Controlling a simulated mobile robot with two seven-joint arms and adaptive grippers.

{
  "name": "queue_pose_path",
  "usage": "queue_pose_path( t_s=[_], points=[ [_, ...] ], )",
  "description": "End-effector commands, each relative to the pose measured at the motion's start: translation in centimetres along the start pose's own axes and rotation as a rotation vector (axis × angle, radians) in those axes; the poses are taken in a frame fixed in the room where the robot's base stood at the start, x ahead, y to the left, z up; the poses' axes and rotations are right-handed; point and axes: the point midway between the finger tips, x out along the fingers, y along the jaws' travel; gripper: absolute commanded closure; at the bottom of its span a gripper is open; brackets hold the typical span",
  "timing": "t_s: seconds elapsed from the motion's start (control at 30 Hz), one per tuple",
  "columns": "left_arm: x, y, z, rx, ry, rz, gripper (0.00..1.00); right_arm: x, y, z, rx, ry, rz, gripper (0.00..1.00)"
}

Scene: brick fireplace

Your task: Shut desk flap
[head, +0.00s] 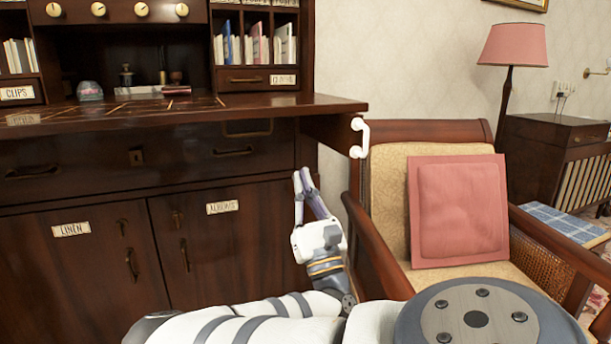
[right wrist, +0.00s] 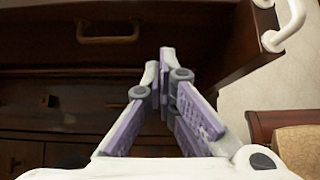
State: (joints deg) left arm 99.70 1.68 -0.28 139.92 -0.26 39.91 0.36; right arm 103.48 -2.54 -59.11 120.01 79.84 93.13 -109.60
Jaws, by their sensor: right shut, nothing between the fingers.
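The desk flap (head: 190,108) of the dark wooden desk is down, lying level as a wide top that sticks out over the drawers. A dark wooden piece (head: 335,130) juts out under its right end, with a white handle (head: 357,138) at its tip. The white handle also shows at the top right of the right wrist view (right wrist: 285,28). My right gripper (head: 302,174) is shut and empty, fingers pointing up, below the flap and left of the white handle, apart from both. My left gripper is out of view.
An armchair (head: 388,188) with a pink cushion (head: 458,210) stands close to the right of my gripper. Small items, including a glass jar (head: 90,91) and a brown-ended roll (head: 177,90), are at the back of the flap. Cupboard doors (head: 228,245) are below.

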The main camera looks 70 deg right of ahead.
Motion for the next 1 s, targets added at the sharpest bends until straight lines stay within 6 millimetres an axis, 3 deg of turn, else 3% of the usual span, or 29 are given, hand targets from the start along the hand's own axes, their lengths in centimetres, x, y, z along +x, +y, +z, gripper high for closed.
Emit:
queue_pose_path(
  t_s=[0.2, 0.4, 0.6, 1.0],
  points=[
    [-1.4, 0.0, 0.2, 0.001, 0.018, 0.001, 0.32, 5.1, -0.1, 0.3, 0.002, -0.003, -0.004, 1.0],
    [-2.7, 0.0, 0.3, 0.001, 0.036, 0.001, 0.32, 8.2, -0.1, 1.8, 0.002, 0.0, -0.005, 1.0],
    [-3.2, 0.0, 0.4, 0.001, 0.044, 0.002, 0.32, 9.2, -0.1, 2.8, 0.001, 0.002, -0.003, 1.0],
    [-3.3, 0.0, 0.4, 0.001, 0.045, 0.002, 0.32, 9.2, -0.1, 2.9, 0.001, 0.007, -0.003, 1.0]
  ],
)
